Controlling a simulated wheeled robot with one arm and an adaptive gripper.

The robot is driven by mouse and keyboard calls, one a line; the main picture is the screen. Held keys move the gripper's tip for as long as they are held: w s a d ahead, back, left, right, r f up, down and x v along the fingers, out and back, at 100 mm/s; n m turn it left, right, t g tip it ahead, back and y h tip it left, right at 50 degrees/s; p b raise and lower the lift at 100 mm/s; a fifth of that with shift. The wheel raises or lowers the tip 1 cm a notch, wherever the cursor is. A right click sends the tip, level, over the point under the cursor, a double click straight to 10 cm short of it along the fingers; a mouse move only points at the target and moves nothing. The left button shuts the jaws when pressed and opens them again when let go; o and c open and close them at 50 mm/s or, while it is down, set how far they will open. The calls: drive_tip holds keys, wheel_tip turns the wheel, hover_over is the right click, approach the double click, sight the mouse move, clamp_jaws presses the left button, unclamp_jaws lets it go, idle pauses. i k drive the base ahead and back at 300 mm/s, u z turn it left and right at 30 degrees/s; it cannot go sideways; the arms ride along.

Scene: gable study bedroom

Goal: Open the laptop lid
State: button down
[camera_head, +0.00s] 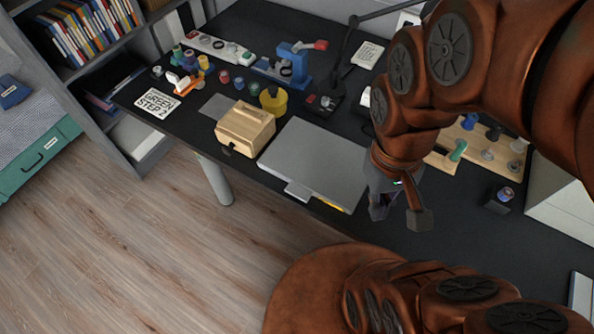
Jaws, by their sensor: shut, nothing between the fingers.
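The laptop (314,162) is a flat grey slab lying on the black desk, its lid down. A small light grey piece (297,191) sticks out at its front edge, and something thin and yellow (331,204) shows along that edge. My gripper (399,214) hangs to the right of the laptop's front right corner, pointing down over the desk. It is shut and empty. I cannot tell its exact height or whether it touches anything. My arm hides the area just beyond the laptop's right side.
A wooden box (245,127) stands close to the laptop's left side. A yellow pot (273,101) and blue device (289,66) stand behind. A wooden board (442,158) with pegs and a small dark block (498,201) lie to the right. The desk's front right is mostly clear.

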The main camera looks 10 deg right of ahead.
sight(314, 160)
drive_tip(key=u, duration=0.45)
drive_tip(key=k, duration=1)
drive_tip(key=u, duration=0.75)
drive_tip(key=i, duration=0.2)
